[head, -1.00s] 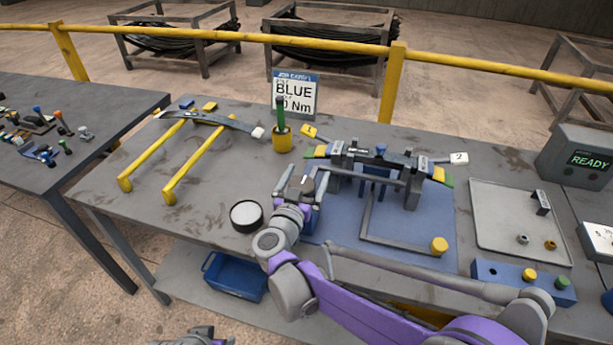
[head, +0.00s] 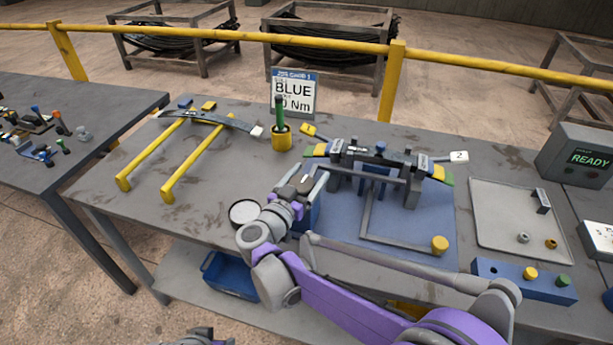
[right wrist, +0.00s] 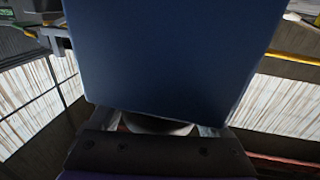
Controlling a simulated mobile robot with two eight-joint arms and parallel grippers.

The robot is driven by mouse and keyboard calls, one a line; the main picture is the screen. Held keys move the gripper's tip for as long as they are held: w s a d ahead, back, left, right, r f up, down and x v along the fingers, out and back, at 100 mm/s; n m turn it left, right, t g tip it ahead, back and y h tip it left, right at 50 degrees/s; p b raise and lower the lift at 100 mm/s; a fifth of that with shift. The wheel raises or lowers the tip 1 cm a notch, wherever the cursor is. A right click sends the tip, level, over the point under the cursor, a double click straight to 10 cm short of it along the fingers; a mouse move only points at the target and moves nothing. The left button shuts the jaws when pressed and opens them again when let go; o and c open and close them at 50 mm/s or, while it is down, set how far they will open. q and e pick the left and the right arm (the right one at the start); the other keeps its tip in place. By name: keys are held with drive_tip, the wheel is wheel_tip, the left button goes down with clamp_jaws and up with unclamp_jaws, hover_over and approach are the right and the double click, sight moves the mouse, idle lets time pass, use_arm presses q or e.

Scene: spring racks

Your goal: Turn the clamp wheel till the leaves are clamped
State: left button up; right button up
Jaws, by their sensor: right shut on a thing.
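A clamp fixture (head: 413,192) with grey posts stands on a blue base plate (head: 420,222). A stack of dark spring leaves (head: 365,155) with yellow and green ends lies across its posts. My right gripper (head: 318,183) is at the left front of the fixture, beside a blue block (head: 308,216). The blue block (right wrist: 170,50) fills most of the right wrist view. The gripper is shut on a rounded grey part (right wrist: 158,124) under that block, seemingly the clamp wheel, mostly hidden. A bit of my left arm (head: 205,336) shows at the bottom edge; its jaws cannot be made out.
A round white-topped tin (head: 244,213) stands close to my right wrist. A curved leaf (head: 213,119) rests on yellow rails (head: 185,172) at left. A grey tray (head: 500,240), a blue peg block (head: 520,283) and a READY box (head: 580,155) are at right. A job card (head: 294,92) stands behind.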

drive_tip(key=m+g+h, duration=0.3)
drive_tip(key=h, duration=0.1)
drive_tip(key=shift+s+d, duration=0.3)
drive_tip(key=shift+s+d+m+g+h, duration=0.2)
drive_tip(key=shift+m+g+h, duration=0.6)
drive_tip(key=shift+g, duration=0.2)
drive_tip(key=shift+s+d+m+g+h, duration=0.2)
drive_tip(key=shift+m+g+h, duration=0.5)
drive_tip(key=shift+m+g, duration=0.25)
drive_tip(key=shift+g, duration=0.25)
drive_tip(key=o, duration=1.2)
drive_tip(key=v, duration=1.1)
